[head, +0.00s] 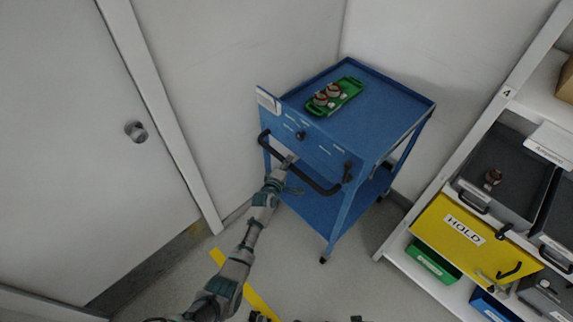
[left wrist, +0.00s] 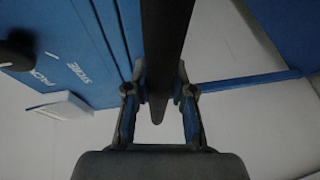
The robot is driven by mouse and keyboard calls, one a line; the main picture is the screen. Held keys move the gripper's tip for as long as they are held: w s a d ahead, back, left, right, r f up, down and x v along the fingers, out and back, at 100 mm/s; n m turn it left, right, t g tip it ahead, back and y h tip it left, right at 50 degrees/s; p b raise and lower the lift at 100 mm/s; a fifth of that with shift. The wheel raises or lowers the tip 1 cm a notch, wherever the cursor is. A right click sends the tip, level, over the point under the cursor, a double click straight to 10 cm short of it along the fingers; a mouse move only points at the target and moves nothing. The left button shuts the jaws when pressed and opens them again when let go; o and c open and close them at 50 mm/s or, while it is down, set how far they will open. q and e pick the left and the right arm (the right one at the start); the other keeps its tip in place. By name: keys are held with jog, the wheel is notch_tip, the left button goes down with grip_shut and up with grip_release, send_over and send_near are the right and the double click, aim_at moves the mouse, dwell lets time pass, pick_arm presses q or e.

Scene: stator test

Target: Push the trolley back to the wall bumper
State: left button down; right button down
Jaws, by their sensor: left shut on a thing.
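The blue trolley (head: 385,92) stands in the corner of the room, close to the walls, with a top tray and a lower shelf. Its black push handle (head: 318,186) runs along the near side. My left gripper (head: 288,163) is at the handle's left part, shut on it. In the left wrist view the dark handle bar (left wrist: 165,45) passes between the two fingers of the left gripper (left wrist: 160,103). A wall bumper cannot be made out clearly; the trolley hides the lower wall behind it. My right gripper is not in view.
A green holder (head: 349,88) with copper-wound parts sits on the trolley top. A shelf rack with a yellow HOLD bin (head: 459,233) stands at right, near the trolley. A door (head: 80,130) is at left. Yellow tape (head: 258,302) marks the floor in front.

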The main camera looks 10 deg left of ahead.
pick_arm(q)
jog(key=shift+s+d+f, duration=0.15)
jog(key=shift+d+f, duration=0.15)
jog(key=c, duration=1.1)
grip_release()
jog(key=shift+o, duration=0.6)
jog(key=shift+w+d, duration=0.15)
jog(key=shift+w, duration=0.1)
jog(key=shift+r, duration=0.15)
jog(key=v, duration=1.1)
jog(key=shift+s, duration=0.45)
